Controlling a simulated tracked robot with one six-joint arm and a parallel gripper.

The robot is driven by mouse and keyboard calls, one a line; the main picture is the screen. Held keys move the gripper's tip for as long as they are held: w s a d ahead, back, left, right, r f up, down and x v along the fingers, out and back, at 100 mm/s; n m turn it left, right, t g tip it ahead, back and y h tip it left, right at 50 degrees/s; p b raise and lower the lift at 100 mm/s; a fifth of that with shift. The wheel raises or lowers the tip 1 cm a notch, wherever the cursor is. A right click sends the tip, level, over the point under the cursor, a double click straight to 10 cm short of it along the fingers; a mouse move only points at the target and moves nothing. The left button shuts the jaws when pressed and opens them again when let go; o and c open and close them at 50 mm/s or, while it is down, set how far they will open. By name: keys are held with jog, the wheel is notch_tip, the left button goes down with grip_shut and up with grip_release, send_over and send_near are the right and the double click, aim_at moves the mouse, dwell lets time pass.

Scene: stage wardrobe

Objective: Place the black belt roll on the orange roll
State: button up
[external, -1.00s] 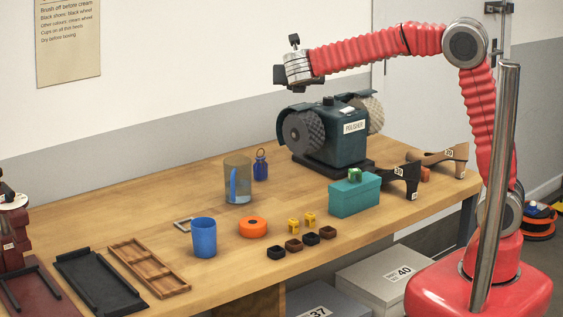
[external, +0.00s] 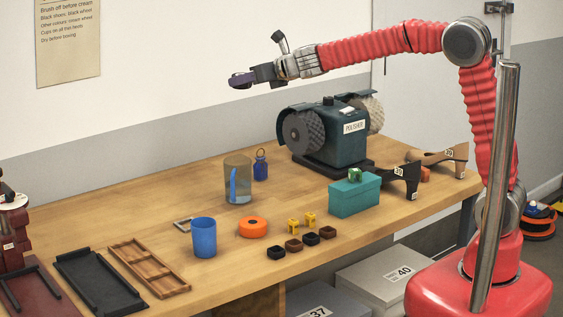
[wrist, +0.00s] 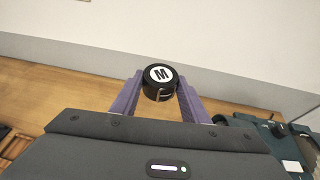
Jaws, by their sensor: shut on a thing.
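My gripper (external: 240,80) is raised high above the back of the bench, left of the polisher, pointing left. In the wrist view my gripper (wrist: 158,95) has its two purple fingers shut on the black belt roll (wrist: 160,92), a round black roll with a white disc marked M on its face and a buckle on its side. In the external view the roll is hard to make out at the fingertips. The orange roll (external: 253,229) lies flat on the bench, right of the blue cup, well below my gripper. Nothing lies on it.
The blue cup (external: 204,238), a clear jug (external: 237,182) and a small blue bottle (external: 261,165) stand near the orange roll. Small yellow pieces (external: 293,226) and dark blocks (external: 276,252) lie to its right. The polisher (external: 330,135) and a teal box (external: 354,196) are farther right.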

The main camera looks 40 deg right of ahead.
jog(key=s+a+n+g+y, duration=0.1)
jog(key=a+n+g+y, duration=0.1)
jog(key=a+n+y, duration=0.3)
jog(key=n+g+y, duration=0.7)
jog(key=n+g, duration=0.4)
send_over(259, 220)
notch_tip(259, 220, down, 18)
jog(key=shift+f, duration=0.3)
jog(key=shift+f, duration=0.1)
jog(key=shift+f, duration=3.05)
jog(key=shift+f, duration=1.85)
